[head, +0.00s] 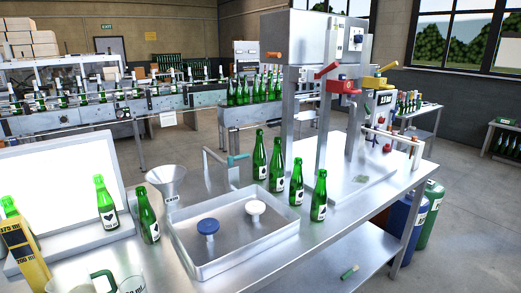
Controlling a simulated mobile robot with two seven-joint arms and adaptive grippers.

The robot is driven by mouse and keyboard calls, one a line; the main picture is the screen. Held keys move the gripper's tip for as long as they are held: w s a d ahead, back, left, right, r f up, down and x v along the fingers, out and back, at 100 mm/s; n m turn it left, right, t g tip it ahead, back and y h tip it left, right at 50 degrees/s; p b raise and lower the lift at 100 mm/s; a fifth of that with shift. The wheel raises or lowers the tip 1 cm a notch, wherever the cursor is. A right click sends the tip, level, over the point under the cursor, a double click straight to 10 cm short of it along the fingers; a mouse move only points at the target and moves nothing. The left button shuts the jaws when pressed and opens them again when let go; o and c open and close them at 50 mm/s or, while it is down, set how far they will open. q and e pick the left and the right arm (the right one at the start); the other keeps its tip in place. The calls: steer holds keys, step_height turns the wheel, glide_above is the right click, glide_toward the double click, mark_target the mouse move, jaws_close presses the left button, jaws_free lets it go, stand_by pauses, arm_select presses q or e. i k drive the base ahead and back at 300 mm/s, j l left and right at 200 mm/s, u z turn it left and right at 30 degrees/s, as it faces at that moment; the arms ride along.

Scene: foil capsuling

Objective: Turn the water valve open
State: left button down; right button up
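A grey metal tap (222,168) rises at the back edge of a shallow metal basin (292,229) on the steel workbench. A teal lever (238,158) sits on the tap's right side, lying roughly level. It looks like the water valve, though no label on it is readable. Neither of my grippers is in view, and nothing is touching the lever.
Green bottles (260,158) stand close right of the tap. A metal funnel (167,180) stands left of it. The basin holds a blue disc (208,226) and a white disc (255,207). A filling machine with a red lever (327,70) stands behind right.

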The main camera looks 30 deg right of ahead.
mark_target(230, 158)
steer(key=i+l+z, duration=0.15)
steer(key=i+z, duration=0.7)
